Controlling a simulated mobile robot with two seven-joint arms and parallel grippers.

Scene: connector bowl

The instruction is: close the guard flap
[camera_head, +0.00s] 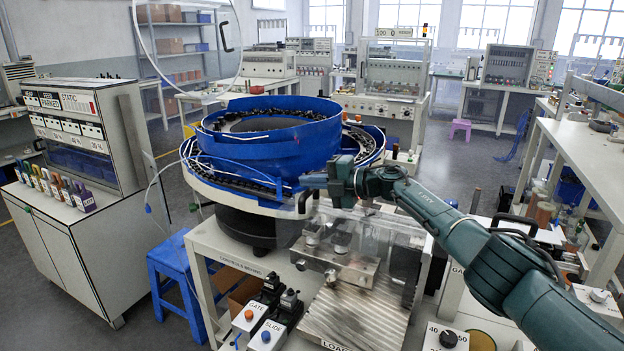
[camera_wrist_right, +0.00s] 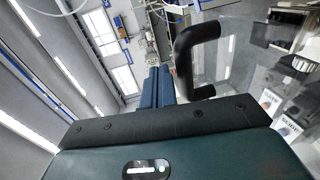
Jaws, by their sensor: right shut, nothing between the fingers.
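The guard flap (camera_head: 376,232) is a clear panel over the metal fixture beside the bowl feeder; its edges are faint and I cannot tell its exact angle. A black handle (camera_head: 303,203) stands at its left end. My right gripper (camera_head: 306,181) is shut and empty, just above that handle in the head view. In the right wrist view the blue fingers (camera_wrist_right: 158,88) are together, and the black C-shaped handle (camera_wrist_right: 190,62) is close to their right. I cannot tell whether they touch it. My left gripper is not in view.
The blue bowl feeder (camera_head: 265,150) stands directly behind the gripper. A raised clear cover (camera_head: 185,50) with a black handle is at upper left. A blue stool (camera_head: 172,268) stands left.

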